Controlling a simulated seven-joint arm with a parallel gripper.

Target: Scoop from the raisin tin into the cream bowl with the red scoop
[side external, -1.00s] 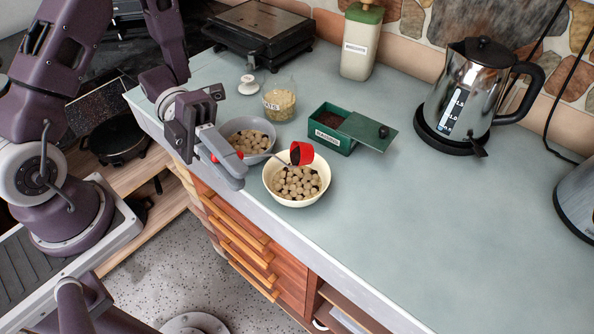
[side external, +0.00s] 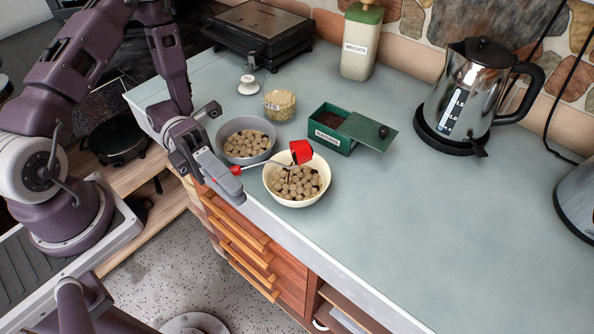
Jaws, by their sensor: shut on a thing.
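My gripper (side external: 224,174) is shut on the handle of the red scoop (side external: 301,152), at the counter's front edge. The scoop's thin shaft reaches right, and its red cup is tilted over the back rim of the cream bowl (side external: 281,198). I cannot see whether the cup holds anything. The cream bowl holds round beige pieces with a few dark bits among them. The green raisin tin (side external: 325,136) stands behind it, with dark contents and its lid (side external: 368,132) slid partly off to the right.
A grey bowl (side external: 229,154) of similar beige pieces stands left of the cream bowl. An oats jar (side external: 279,103), a biscuits canister (side external: 360,45), a black grill (side external: 257,35) and a kettle (side external: 467,98) stand farther back. The counter's right front is clear.

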